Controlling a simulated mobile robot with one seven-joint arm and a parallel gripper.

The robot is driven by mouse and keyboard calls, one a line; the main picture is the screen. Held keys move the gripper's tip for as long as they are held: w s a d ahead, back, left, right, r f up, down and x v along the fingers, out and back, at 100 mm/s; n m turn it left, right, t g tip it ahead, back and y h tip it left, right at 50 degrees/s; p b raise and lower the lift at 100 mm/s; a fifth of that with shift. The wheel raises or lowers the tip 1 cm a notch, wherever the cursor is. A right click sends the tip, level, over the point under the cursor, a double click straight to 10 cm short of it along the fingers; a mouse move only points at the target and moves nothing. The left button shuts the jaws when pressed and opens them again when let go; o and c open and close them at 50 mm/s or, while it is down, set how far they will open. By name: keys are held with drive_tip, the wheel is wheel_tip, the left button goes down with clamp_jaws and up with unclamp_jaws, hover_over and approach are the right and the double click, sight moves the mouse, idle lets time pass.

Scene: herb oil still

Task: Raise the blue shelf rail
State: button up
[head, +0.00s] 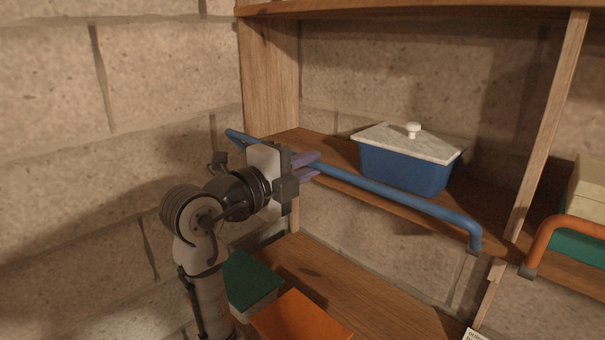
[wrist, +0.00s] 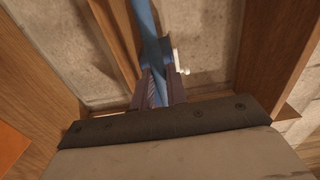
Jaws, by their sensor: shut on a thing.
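The blue shelf rail (head: 395,194) runs along the front of the middle shelf in the head view, from the left wall side to a bent end at the right. My gripper (head: 312,165) is at the rail's left part, with its purple fingers shut on it. In the wrist view the rail (wrist: 146,25) runs down between the fingers (wrist: 158,88). The rail stands at about the height of the shelf board or a little above it. The part of the rail behind my gripper is hidden.
A blue box with a pale lid (head: 408,160) stands on the shelf behind the rail. An orange rail (head: 567,226) is at the right, past a wooden upright (head: 548,125). A stone wall (head: 110,130) is at the left.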

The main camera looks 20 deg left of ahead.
drive_tip(key=shift+w+r, duration=1)
drive_tip(key=shift+w, duration=0.1)
drive_tip(key=shift+o, duration=0.5)
drive_tip(key=shift+w+d+r+p, duration=0.15)
drive_tip(key=shift+w+d+r, duration=0.1)
drive_tip(key=shift+w, duration=0.25)
drive_tip(key=shift+w+d+r+p, duration=0.15)
drive_tip(key=shift+w+r, duration=0.05)
drive_tip(key=shift+w, duration=0.25)
drive_tip(key=shift+o, duration=1.2)
drive_tip(key=shift+w+d+r, duration=0.15)
drive_tip(key=shift+w+d, duration=0.15)
drive_tip(key=shift+w, duration=0.15)
drive_tip(key=shift+x, duration=0.8)
drive_tip(key=o, duration=0.6)
drive_tip(key=shift+d, duration=0.25)
drive_tip(key=shift+b+v, duration=1.3)
drive_tip(key=shift+v, duration=3.25)
